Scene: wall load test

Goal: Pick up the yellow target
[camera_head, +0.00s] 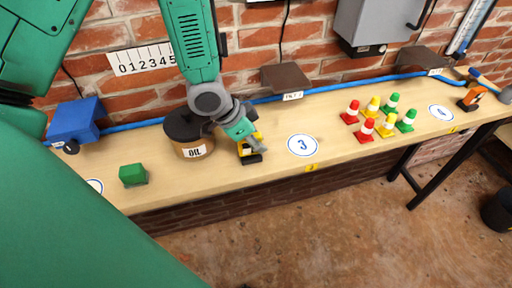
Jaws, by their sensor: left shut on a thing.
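The yellow target (243,149) is a small yellow and black thing on the wooden bench (235,180), just right of the oil container. My left gripper (258,147) reaches down to it from above and is shut on it. The gripper covers part of its upper side. I cannot tell whether its black base touches the bench. My right gripper is not in view.
A round oil container (193,151) with a dark lid stands close to my left gripper. A green block (133,174) and a blue box (77,122) are at left. Several striped cones (366,132) and an orange tool (472,98) are at right.

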